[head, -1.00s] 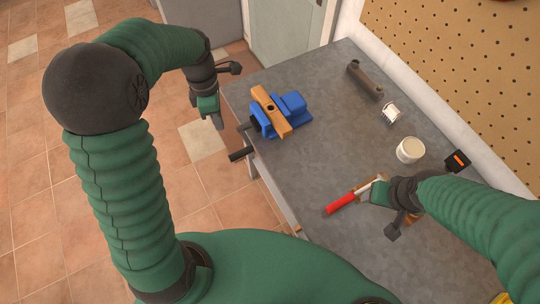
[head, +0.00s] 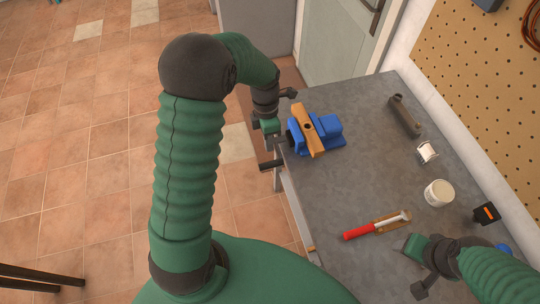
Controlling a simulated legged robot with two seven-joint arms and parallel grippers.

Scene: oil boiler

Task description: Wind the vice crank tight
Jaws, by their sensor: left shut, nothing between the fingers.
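The blue vice (head: 330,130) sits at the left edge of the grey workbench, with a wooden block (head: 308,133) in its jaws. Its crank handle (head: 271,164), a dark grip, sticks out past the bench edge to the left of the vice. My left gripper (head: 273,137) is shut and empty, just left of the vice and above the crank handle. It partly hides the crank's shaft, and I cannot tell whether it touches the crank. My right gripper (head: 411,246) is low over the bench on the right; its fingers are too small to read.
A white tub (head: 438,193), a white roll (head: 427,152), a dark grey tool (head: 404,117) and a black-and-orange item (head: 486,213) stand along the back. The middle of the bench is clear.

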